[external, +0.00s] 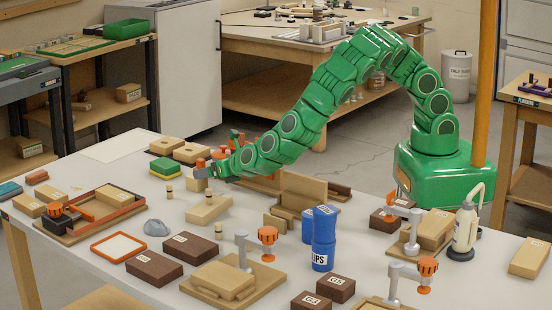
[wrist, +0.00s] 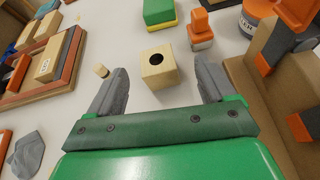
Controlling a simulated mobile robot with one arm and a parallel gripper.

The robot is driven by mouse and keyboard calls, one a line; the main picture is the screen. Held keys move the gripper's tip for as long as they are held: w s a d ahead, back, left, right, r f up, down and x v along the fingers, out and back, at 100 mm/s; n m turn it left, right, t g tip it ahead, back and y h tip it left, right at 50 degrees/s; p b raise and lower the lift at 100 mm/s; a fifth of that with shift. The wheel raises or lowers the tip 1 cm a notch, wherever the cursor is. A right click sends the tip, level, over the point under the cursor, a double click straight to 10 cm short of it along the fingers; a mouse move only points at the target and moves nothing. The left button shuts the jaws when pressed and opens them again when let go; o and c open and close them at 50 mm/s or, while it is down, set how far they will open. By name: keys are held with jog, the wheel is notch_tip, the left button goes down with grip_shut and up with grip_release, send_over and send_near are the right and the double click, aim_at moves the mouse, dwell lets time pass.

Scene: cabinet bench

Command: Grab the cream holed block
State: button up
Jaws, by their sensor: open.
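The cream holed block (wrist: 158,69) shows in the wrist view, with a dark round hole in its upper face. It sits on the pale bench top between and just ahead of my two grey fingertips. My gripper (wrist: 160,78) is open, with one finger to each side of the block and visible space on both sides. Nothing is held. In the external view my gripper (external: 203,172) is low over the bench's middle left, and I cannot surely pick out the holed block there.
A green and yellow sponge-like block (wrist: 160,12) and an orange-topped piece (wrist: 200,30) lie beyond. A small wooden peg (wrist: 101,70) lies left, near a red-rimmed tray (wrist: 70,62). Brown boards and an orange clamp (wrist: 285,45) crowd the right. A grey lump (external: 157,228) lies nearer the front.

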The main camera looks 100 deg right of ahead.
jog(key=shift+a+f+n+t, duration=0.15)
jog(key=shift+a+f+n, duration=0.2)
jog(key=shift+f, duration=0.2)
jog(key=shift+a+f+n+t, duration=0.15)
jog(key=shift+a+f+n, duration=0.05)
jog(key=shift+f+n, duration=0.3)
jog(key=shift+d+r+x, duration=0.1)
jog(key=shift+x, duration=1.65)
jog(key=shift+d+r+x, duration=0.1)
jog(key=shift+d+x, duration=0.05)
jog(key=shift+x, duration=1.55)
jog(key=shift+w+d, duration=0.2)
jog(key=shift+w, duration=0.05)
jog(key=shift+c, duration=0.3)
jog(key=c, duration=1)
